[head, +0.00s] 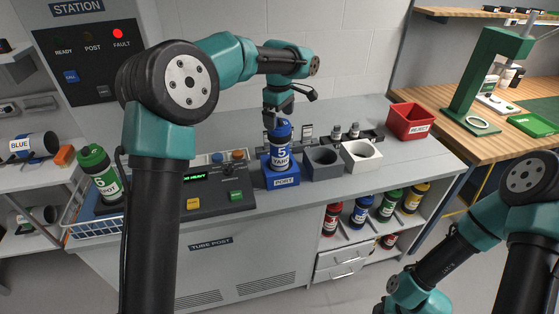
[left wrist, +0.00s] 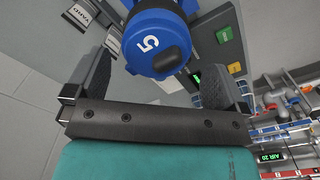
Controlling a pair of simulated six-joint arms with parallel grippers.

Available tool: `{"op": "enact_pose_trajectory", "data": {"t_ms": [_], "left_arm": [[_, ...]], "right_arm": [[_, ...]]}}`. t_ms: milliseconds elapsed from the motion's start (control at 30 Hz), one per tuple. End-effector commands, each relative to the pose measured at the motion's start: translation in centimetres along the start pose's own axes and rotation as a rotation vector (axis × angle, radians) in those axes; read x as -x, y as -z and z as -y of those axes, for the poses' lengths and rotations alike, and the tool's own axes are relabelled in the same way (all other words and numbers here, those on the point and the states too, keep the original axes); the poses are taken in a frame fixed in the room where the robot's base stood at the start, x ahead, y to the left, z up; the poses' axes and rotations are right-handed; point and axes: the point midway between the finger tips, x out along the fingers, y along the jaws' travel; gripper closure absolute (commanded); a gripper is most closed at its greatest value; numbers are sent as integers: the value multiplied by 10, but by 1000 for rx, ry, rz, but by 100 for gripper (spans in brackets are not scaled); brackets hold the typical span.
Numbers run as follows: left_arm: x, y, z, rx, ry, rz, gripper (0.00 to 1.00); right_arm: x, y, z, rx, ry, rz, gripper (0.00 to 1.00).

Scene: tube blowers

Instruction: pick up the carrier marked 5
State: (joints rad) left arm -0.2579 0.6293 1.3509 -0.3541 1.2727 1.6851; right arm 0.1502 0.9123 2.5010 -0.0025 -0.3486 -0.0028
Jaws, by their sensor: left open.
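My left gripper (head: 279,112) is above the carrier's top, pointing down. In the left wrist view the carrier's blue cap with the 5 (left wrist: 152,42) shows ahead, between and just beyond the open fingers of the left gripper (left wrist: 155,85). The fingers are empty. My right arm is at the lower right of the head view; its gripper is not visible.
A control panel (head: 218,196) with coloured buttons sits left of the port. A grey holder (head: 321,163) and a white holder (head: 361,157) stand to its right. A green carrier (head: 100,172) leans at the left. A red REJECT bin (head: 410,121) is at the counter's right.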

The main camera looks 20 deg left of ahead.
Motion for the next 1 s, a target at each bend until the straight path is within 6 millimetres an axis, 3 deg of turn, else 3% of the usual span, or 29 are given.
{"op": "enact_pose_trajectory", "data": {"t_ms": [333, 867, 1000], "left_arm": [[-43, 0, -3, 0, 2, -1, 0], [-46, 0, -4, 0, 0, 0, 0], [-46, 0, -4, 0, 0, 0, 12]], "right_arm": [[0, 0, 0, 0, 0, 0, 57], [0, 0, 0, 0, 0, 0, 57], [0, 0, 0, 0, 0, 0, 57]]}}
